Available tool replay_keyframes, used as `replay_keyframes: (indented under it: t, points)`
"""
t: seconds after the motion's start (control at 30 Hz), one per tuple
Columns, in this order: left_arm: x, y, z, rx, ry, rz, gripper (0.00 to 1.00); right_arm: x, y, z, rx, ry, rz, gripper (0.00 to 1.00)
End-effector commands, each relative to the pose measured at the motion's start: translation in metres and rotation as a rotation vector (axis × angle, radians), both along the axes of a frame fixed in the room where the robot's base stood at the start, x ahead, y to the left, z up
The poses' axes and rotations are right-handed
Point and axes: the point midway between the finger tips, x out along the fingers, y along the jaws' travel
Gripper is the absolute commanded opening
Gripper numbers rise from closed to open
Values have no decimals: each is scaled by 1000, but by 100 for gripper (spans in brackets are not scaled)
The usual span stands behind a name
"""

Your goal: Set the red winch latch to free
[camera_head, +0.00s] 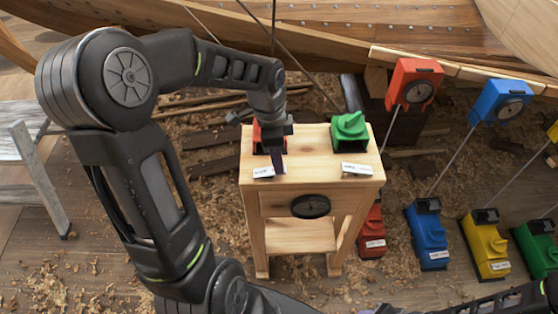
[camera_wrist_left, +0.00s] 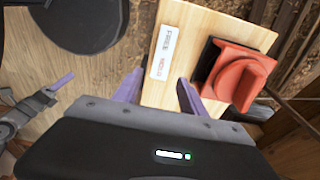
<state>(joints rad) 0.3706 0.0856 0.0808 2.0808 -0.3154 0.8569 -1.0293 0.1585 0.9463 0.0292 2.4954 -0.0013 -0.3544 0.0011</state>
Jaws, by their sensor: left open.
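The red winch latch (camera_head: 256,136) sits on the left of the wooden stand's top, partly hidden behind my left gripper (camera_head: 277,166). In the left wrist view the red latch (camera_wrist_left: 238,76) shows as a raised red handle on a red body with a dark plate beside it. A white label (camera_wrist_left: 166,53) with black and red print lies next to it; the print is too small to read surely. My left gripper (camera_wrist_left: 157,90) is open and empty, its purple fingers near the label and the latch's edge. I cannot tell whether they touch. My right gripper is out of view.
A green latch (camera_head: 349,127) with a label (camera_head: 356,168) is at the right of the wooden stand (camera_head: 310,155). A black round knob (camera_head: 311,206) is on its front. Colored blocks and dial boxes stand to the right. Wood shavings cover the floor.

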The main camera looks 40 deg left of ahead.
Motion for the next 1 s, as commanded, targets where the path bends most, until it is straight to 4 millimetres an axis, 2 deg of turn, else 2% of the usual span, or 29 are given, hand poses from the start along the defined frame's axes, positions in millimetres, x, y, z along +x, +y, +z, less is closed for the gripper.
replay_keyframes:
  t: [0.1, 0.3, 1.0]
  points:
    - [-1, 2, 21, 1, -4, -1, 49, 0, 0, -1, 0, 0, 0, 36]
    - [-3, 4, 43, 1, -1, -1, 49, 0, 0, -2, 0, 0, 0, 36]
    - [-3, 4, 45, -1, 1, 0, 49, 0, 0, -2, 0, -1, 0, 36]
